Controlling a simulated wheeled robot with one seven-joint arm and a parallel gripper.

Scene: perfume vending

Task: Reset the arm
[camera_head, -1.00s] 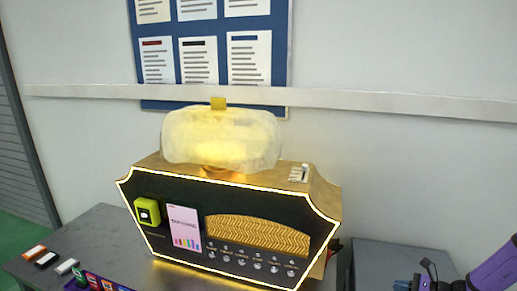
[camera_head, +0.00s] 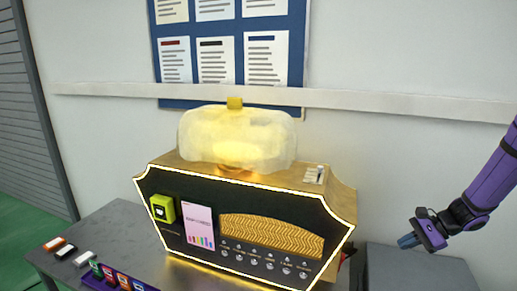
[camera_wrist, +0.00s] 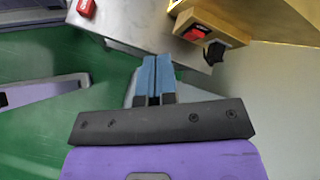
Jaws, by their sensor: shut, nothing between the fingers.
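My gripper (camera_head: 408,241) is at the right in the head view, at the end of my purple arm, to the right of the perfume machine (camera_head: 176,238) and apart from it. In the wrist view its two blue fingers (camera_wrist: 154,76) are together with nothing between them. The machine is a black-fronted box with a glowing edge and wooden top. A glowing yellow perfume-bottle shape stands on top of it.
The machine stands on a grey table (camera_head: 112,228). Several small boxes lie at the table's left, some in a purple rack (camera_head: 118,279). A grey surface (camera_head: 410,268) lies below my gripper. A notice board (camera_head: 300,50) hangs on the wall.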

